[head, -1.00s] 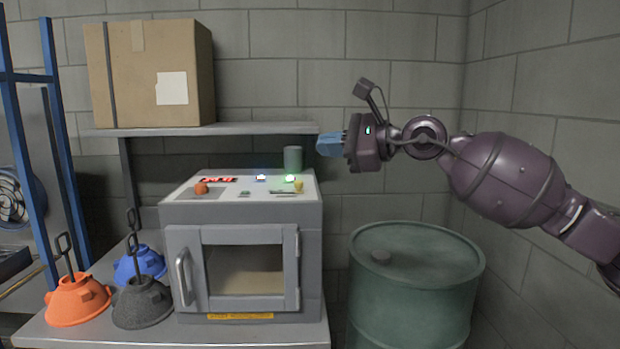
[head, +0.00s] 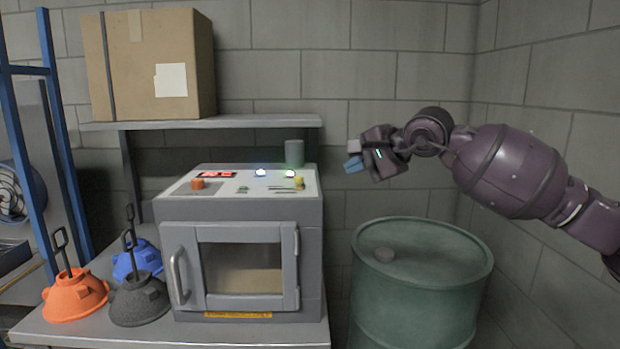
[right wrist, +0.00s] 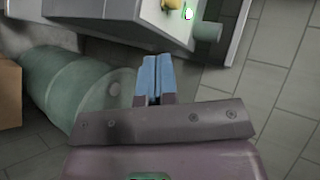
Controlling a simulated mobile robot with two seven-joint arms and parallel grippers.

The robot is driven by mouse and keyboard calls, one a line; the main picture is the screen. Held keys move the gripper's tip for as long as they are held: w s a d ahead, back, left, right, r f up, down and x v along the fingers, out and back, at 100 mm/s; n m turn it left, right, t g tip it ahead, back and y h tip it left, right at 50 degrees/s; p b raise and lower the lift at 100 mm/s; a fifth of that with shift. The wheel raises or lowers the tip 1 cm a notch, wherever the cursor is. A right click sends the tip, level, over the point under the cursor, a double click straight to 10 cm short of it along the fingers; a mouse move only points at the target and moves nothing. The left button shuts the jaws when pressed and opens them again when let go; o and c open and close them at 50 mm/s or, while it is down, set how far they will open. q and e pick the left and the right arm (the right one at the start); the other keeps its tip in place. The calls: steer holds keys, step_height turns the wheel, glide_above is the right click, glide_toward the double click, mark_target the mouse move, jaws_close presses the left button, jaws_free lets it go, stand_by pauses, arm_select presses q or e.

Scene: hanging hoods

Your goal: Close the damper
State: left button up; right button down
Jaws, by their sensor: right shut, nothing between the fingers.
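A grey furnace-like machine (head: 240,208) stands on the bench, its windowed front door shut. Its sloped top panel holds an orange knob (head: 198,183), a red display (head: 216,175), lit indicators and a small yellow part (head: 299,182) near the right edge. A short grey pipe (head: 294,153) rises at the back right. I cannot tell which part is the damper. My right gripper (head: 354,164) has blue fingers, is shut and empty, and hangs right of the machine, apart from it. In the right wrist view its fingers (right wrist: 156,76) touch each other, with the green light (right wrist: 188,14) beyond. My left gripper is not in view.
A green drum (head: 420,280) stands right of the bench, below my right arm. A cardboard box (head: 150,65) sits on the shelf (head: 235,122) above the machine. Orange (head: 75,297), blue (head: 138,262) and dark (head: 140,300) hoods stand left on the bench.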

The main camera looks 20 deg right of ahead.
glide_toward(302, 181)
steer(key=f, duration=0.1)
steer(key=w+f, duration=0.1)
steer(key=w+a+f, duration=0.1)
steer(key=shift+f, duration=0.35)
steer(key=shift+w+a, duration=0.6)
steer(key=shift+w, duration=0.3)
steer(key=shift+w+a, duration=0.35)
steer(key=shift+w, duration=0.4)
steer(key=shift+a, duration=0.1)
steer(key=a, duration=0.2)
steer(key=w+a, duration=0.1)
steer(key=a, duration=0.3)
steer(key=shift+w+a+b, duration=0.1)
steer(key=shift+w+b, duration=0.3)
